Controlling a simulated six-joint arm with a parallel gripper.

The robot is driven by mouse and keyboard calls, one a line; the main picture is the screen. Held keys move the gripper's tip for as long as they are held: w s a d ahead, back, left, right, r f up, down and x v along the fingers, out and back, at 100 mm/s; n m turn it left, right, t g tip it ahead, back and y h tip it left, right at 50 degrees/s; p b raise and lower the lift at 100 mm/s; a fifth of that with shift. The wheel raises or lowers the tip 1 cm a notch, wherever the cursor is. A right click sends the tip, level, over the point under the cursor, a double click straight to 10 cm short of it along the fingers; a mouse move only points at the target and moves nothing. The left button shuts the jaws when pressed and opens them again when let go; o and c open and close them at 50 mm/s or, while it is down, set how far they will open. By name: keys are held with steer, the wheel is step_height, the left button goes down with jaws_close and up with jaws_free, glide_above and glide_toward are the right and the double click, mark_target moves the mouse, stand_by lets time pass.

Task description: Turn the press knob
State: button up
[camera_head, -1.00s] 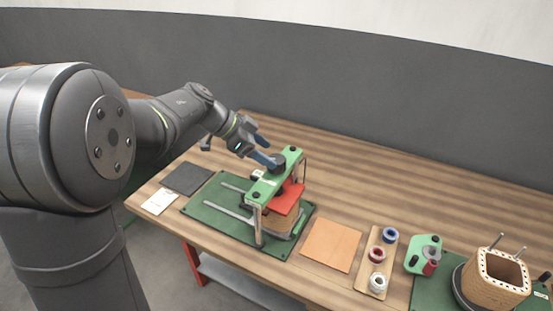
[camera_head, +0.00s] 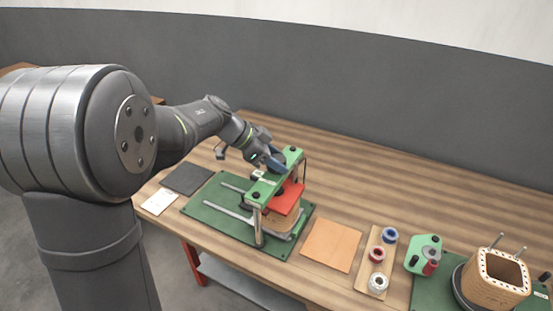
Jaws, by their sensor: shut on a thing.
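The press (camera_head: 264,188) stands on a green base plate (camera_head: 205,218) in the middle of the table. It has a green top beam on metal posts and a red pressing plate (camera_head: 286,199) above a tan coil block (camera_head: 282,222). The dark press knob (camera_head: 281,157) sits on top of the beam and is mostly hidden by my gripper. My gripper (camera_head: 276,161), with blue fingers, reaches down from the upper left and is shut on the knob. The fingers' exact contact with the knob is too small to make out.
A dark pad (camera_head: 187,179) and a white card (camera_head: 160,202) lie left of the press. An orange-tan sheet (camera_head: 331,245), a board (camera_head: 364,273) with several spools, a green holder (camera_head: 423,254) and a wooden coil form (camera_head: 496,281) stand to the right. The table behind is clear.

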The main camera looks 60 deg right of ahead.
steer(key=n+t+h, duration=0.1)
steer(key=n, duration=0.2)
steer(key=n+t+h, duration=0.1)
steer(key=n+t, duration=0.1)
steer(key=shift+s+n+t+h, duration=0.1)
steer(key=shift+n+t+h, duration=0.2)
steer(key=shift+n+h, duration=0.1)
steer(key=shift+n+t+h, duration=0.3)
steer(key=shift+n+t, duration=1.2)
steer(key=shift+n, duration=0.4)
steer(key=shift+n+t, duration=0.5)
steer(key=shift+n, duration=0.2)
steer(key=o, duration=1)
steer(key=v, duration=1.7)
steer(key=shift+a+r, duration=0.15)
steer(key=shift+r, duration=0.05)
